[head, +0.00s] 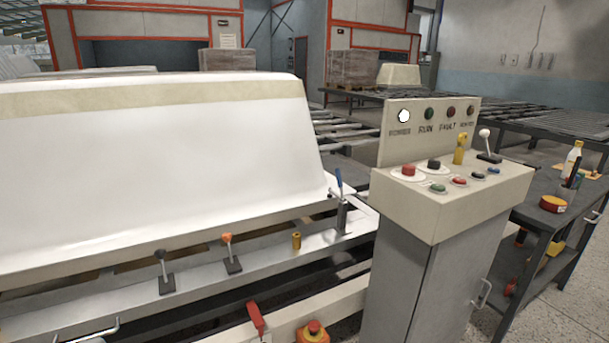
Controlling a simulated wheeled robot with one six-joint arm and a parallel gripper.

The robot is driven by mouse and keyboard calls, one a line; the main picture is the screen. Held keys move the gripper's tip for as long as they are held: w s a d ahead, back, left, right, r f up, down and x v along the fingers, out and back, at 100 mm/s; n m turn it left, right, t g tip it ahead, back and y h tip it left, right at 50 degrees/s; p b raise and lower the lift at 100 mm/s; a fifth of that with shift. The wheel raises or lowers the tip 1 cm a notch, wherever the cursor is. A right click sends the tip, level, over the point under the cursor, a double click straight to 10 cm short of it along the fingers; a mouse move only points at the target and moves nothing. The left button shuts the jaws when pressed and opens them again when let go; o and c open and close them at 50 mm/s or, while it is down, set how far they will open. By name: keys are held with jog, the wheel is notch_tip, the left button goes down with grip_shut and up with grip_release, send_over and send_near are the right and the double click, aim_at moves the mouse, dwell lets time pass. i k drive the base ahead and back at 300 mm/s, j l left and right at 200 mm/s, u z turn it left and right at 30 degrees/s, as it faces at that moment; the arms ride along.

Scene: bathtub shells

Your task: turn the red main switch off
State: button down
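A grey control console (452,205) stands right of centre. On its sloped top, a red knob (409,170) sits on a round white plate at the left, with a black knob (434,165) on a similar plate beside it. A red lever handle (256,318) also shows low in front of the tub bench. No readable label tells which red control is the main switch. On the upright lamp panel (420,145), the POWER lamp (403,115) glows white; the RUN, FAULT and fourth lamps look dark. My gripper is not in view.
The console top also has small buttons (459,181), a yellow control (460,150) and a white-ball lever (487,145). A white tub shell (150,160) fills the left above a rail with levers. A red mushroom button (313,328) is at the bottom. A dark bench (545,218) stands right.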

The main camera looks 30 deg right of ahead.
aim_at(407, 169)
jog(key=z, duration=1.25)
jog(key=i+l+u, duration=0.2)
jog(key=i, duration=0.2)
jog(key=i+u, duration=0.25)
jog(key=i, duration=0.15)
jog(key=i+l+u, duration=0.2)
jog(key=i, duration=0.2)
jog(key=l, duration=0.05)
